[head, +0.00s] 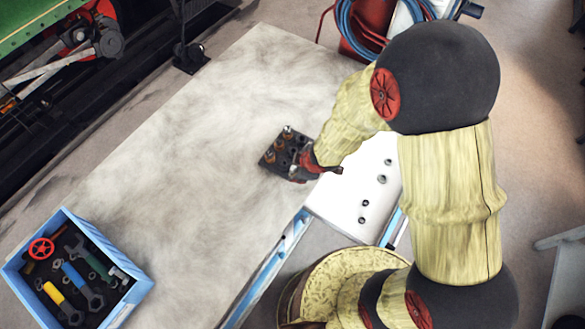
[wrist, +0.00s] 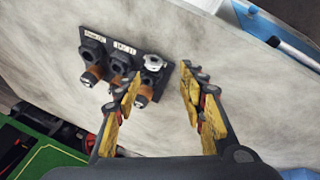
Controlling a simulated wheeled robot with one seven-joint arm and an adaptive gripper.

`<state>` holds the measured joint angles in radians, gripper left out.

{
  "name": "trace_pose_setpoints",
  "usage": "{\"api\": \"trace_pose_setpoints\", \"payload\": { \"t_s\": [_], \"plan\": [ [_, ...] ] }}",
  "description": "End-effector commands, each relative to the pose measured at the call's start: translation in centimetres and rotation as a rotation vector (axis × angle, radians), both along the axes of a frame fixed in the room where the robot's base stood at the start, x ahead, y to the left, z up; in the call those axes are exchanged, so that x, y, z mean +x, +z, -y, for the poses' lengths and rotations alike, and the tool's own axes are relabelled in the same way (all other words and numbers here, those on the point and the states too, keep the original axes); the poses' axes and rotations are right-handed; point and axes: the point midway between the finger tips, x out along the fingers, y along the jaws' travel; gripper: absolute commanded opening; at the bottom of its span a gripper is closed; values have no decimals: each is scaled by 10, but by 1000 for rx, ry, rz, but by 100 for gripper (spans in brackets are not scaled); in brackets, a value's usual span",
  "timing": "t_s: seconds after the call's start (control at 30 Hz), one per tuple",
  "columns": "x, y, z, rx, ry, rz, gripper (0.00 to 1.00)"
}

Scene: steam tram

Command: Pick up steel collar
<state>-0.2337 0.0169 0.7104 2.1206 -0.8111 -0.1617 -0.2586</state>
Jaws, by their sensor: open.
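A bright, silvery ring-shaped piece, which looks like the steel collar (wrist: 154,62), sits at the right end of a dark block (wrist: 122,62) with labels. In the wrist view it lies just beyond and between my fingertips, nearer the left finger. My gripper (wrist: 163,80) is open, its yellow-padded fingers apart with nothing between them. In the head view my gripper (head: 304,168) is at the right side of the dark block (head: 270,163) and hides part of it. Several small rings (head: 382,179) also lie on a white panel to the right; their kind is unclear.
Brown cylindrical pieces (wrist: 95,75) stand in the block beside dark rings. The pale worktop (head: 190,150) is broad and clear around it. A blue crate of tools (head: 137,291) stands at lower left. A dark stand (head: 189,57) is at the far edge.

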Motion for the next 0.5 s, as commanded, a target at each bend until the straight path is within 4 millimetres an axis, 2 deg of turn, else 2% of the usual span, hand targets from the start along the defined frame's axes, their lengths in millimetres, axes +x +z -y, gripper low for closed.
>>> {"api": "trace_pose_setpoints", "payload": {
  "t_s": [0.03, 0.5],
  "plan": [
    [2, -9, -1, -1, -1, 0, 41],
    [29, -55, -9, -1, -5, 0, 41]
  ]
}}
